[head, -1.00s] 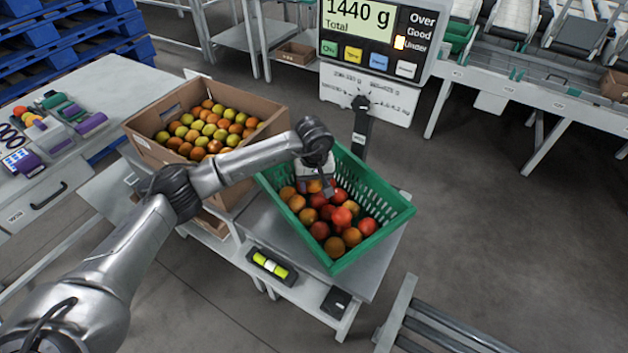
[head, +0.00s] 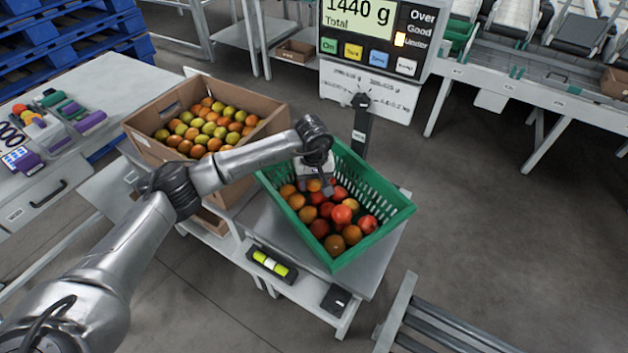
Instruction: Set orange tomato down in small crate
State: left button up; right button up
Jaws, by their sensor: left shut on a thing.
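The small green crate (head: 385,234) sits on the scale's metal platform and holds several red and orange tomatoes. My left gripper (head: 322,186) is inside the far left part of the crate, pointing down. It is shut on an orange tomato (head: 313,185), which is partly hidden by the gripper and lies low among the other tomatoes. I cannot tell whether the held tomato touches those below it. My right gripper is not in view.
A cardboard box (head: 150,151) of orange and yellow-green tomatoes stands left of the crate. The scale display (head: 370,40) behind reads 1440 g, with a lamp lit by Good and Under. A spirit level (head: 270,263) lies in front. Open floor is at right.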

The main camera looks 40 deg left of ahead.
pick_arm(q)
jog(key=shift+f, duration=0.45)
jog(key=o, duration=0.8)
jog(key=shift+c, duration=0.6)
jog(key=shift+c, duration=1.1)
jog(key=shift+r, duration=0.1)
jog(key=shift+r+p, duration=1.1)
jog(key=shift+r, duration=0.65)
jog(key=shift+r+p, duration=1.1)
jog(key=shift+r, duration=0.55)
